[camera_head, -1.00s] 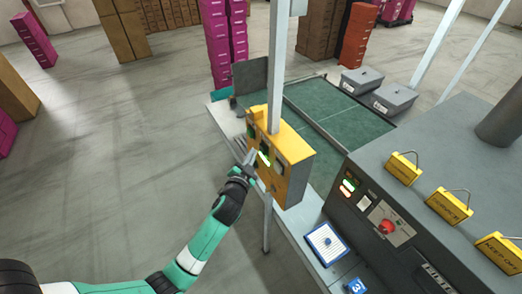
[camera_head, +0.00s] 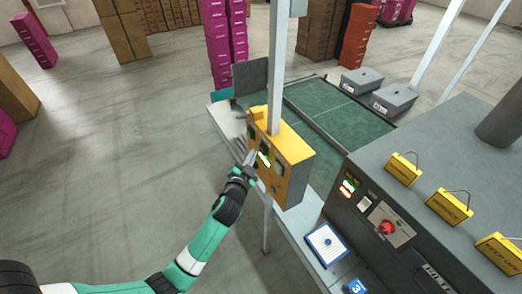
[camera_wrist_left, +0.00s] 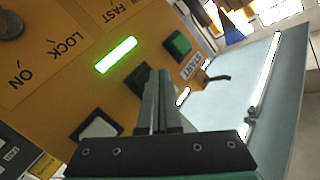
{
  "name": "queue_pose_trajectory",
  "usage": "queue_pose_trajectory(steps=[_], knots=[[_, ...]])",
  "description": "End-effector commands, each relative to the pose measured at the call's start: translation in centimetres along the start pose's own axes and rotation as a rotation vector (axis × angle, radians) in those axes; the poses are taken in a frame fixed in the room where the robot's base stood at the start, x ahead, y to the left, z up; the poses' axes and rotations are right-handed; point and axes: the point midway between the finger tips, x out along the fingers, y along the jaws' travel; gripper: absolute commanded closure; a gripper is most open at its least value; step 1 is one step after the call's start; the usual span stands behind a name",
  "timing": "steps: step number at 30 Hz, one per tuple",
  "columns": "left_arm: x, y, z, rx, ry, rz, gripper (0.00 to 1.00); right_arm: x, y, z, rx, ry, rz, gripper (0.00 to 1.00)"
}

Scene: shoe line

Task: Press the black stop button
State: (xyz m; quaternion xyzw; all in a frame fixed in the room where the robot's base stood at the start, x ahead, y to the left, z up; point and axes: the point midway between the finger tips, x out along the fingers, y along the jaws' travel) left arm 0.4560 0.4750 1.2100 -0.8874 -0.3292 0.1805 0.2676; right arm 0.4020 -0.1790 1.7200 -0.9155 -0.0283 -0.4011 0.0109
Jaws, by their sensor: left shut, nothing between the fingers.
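The yellow control box (camera_head: 296,172) is fixed to a post beside the green conveyor. In the left wrist view its face (camera_wrist_left: 60,62) fills the upper left, with a lit green bar (camera_wrist_left: 116,54), a green button (camera_wrist_left: 180,43) by a START label, and a white button (camera_wrist_left: 98,128). A dark square button (camera_wrist_left: 134,81), apparently the black one, lies beside my fingertips, partly hidden by them. My left gripper (camera_head: 251,158) is shut and empty, its tips at the box's face. It also shows in the left wrist view (camera_wrist_left: 154,72); I cannot tell whether it touches. My right gripper is not in view.
A grey machine (camera_head: 440,170) with a red knob (camera_head: 387,228) and yellow tags stands right of the box. The green conveyor (camera_head: 335,115) runs behind.

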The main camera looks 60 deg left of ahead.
Motion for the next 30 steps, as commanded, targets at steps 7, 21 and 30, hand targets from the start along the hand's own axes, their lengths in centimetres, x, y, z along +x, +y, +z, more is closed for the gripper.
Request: queue_pose_trajectory(steps=[7,21,30], knots=[[0.00,0.00,0.00,0.000,0.000,0.000,1.00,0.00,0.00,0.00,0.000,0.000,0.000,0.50],[0.07,0.07,-0.01,0.000,0.000,0.000,1.00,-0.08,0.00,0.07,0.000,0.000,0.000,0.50],[0.61,0.47,-0.41,0.000,0.000,0.000,1.00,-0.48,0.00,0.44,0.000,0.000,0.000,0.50]])
